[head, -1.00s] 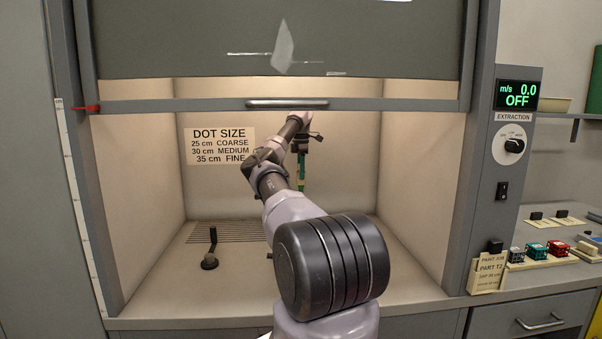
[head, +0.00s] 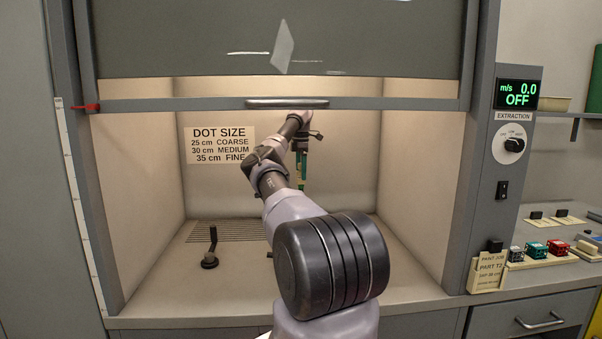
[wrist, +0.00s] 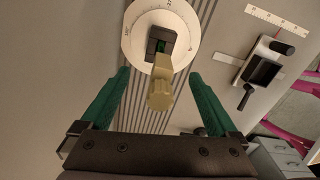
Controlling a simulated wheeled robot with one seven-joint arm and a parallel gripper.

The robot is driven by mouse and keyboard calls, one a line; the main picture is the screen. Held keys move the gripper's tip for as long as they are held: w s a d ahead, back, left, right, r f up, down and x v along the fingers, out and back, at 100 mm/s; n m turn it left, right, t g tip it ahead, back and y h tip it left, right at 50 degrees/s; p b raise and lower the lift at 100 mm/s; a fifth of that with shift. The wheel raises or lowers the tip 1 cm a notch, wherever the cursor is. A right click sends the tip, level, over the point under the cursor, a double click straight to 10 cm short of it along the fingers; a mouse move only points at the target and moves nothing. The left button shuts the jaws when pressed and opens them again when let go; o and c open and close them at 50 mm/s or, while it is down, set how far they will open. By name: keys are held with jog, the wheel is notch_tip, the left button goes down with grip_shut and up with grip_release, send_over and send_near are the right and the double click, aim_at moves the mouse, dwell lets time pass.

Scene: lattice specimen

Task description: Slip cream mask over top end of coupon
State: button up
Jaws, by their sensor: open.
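My gripper (wrist: 159,76) is open, its two green fingers spread on either side of the cream mask (wrist: 160,92) in the wrist view. Neither finger visibly touches the mask. The mask stands in line with a dark square clamp (wrist: 152,46) with a green bit inside, on a round white dial plate (wrist: 135,20). The coupon cannot be made out apart from the mask, so how far the mask covers it is unclear. In the head view my gripper (head: 302,172) points down inside the fume hood, and my arm hides the clamp and mask.
A raised sash (head: 290,104) spans the hood above my arm. A black-handled stand (head: 210,258) is on the hood floor at left. The wrist view shows a dark tray-like fixture (wrist: 262,70) and a white ruler (wrist: 278,20) at right. Small coloured blocks (head: 536,249) sit outside at right.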

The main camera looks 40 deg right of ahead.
jog(key=shift+r, duration=2.45)
jog(key=shift+r, duration=3.7)
